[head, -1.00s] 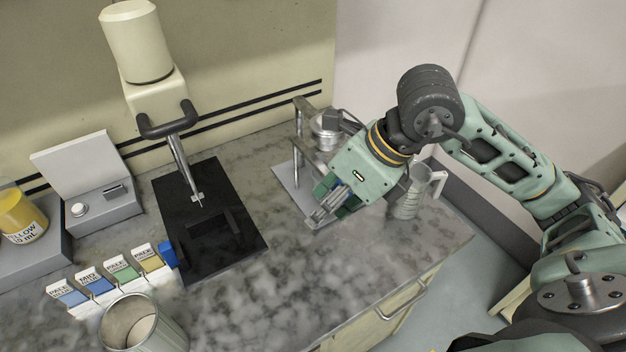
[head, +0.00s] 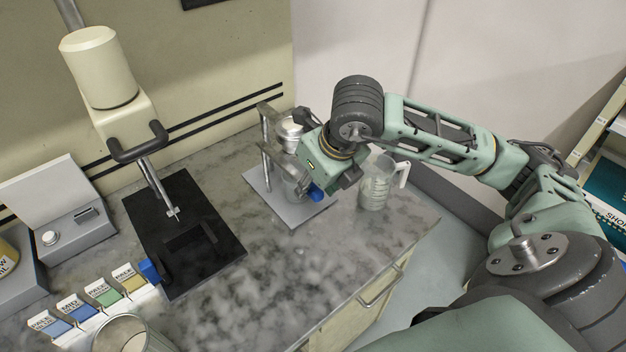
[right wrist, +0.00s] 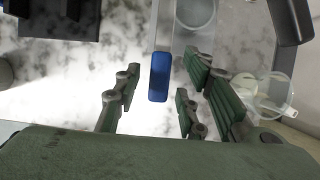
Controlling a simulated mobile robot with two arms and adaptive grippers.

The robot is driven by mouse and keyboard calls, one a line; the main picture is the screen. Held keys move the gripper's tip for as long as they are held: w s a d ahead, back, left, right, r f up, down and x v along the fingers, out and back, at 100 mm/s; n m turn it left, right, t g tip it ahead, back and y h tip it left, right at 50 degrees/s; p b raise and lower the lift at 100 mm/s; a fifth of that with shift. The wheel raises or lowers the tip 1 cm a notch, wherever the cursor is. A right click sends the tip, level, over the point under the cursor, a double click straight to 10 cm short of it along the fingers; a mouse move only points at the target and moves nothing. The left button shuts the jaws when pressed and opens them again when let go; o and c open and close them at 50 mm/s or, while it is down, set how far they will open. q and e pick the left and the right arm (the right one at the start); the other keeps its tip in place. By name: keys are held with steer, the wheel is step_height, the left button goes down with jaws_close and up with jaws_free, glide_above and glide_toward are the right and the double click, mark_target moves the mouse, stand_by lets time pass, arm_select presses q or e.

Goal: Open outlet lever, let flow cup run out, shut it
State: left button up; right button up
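The metal flow cup (head: 290,130) sits in a stand (head: 265,155) on a grey base plate (head: 292,213) at the back of the counter. The outlet lever's blue grip (head: 316,193) shows just below my right gripper (head: 325,178). In the right wrist view, the blue grip (right wrist: 159,77) lies between the spread fingers of my right gripper (right wrist: 163,80), with gaps on both sides. The gripper is open and holds nothing. A clear vessel (right wrist: 196,12) stands beyond the grip. The cup's outlet is hidden. My left gripper is out of view.
A clear measuring jug (head: 376,187) stands close to the right of my right gripper.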

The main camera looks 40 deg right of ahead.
steer(key=shift+c, duration=0.3)
jaws_close()
stand_by(0.3)
